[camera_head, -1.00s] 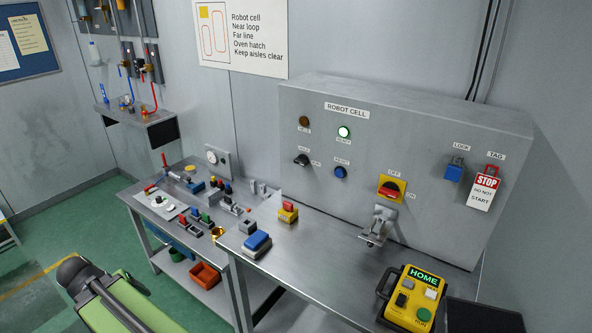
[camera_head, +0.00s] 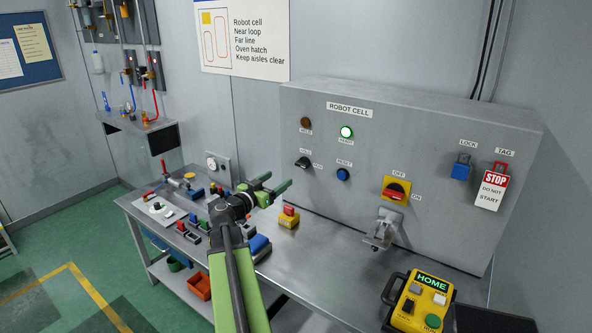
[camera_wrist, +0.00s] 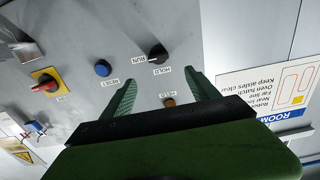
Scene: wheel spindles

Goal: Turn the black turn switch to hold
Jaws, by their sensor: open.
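The black turn switch (camera_head: 303,162) is on the grey robot cell panel, between a HOLD label above it and a RUN label at its right. In the wrist view the switch (camera_wrist: 158,54) shows just beyond my fingertips; its pale mark seems to face the RUN label. My gripper (camera_head: 278,184) is open and empty, in front of the panel, left of and below the switch, apart from it.
A red and yellow OFF/ON switch (camera_head: 396,190) is farther right. A yellow block with a red top (camera_head: 289,217) stands on the bench below my gripper.

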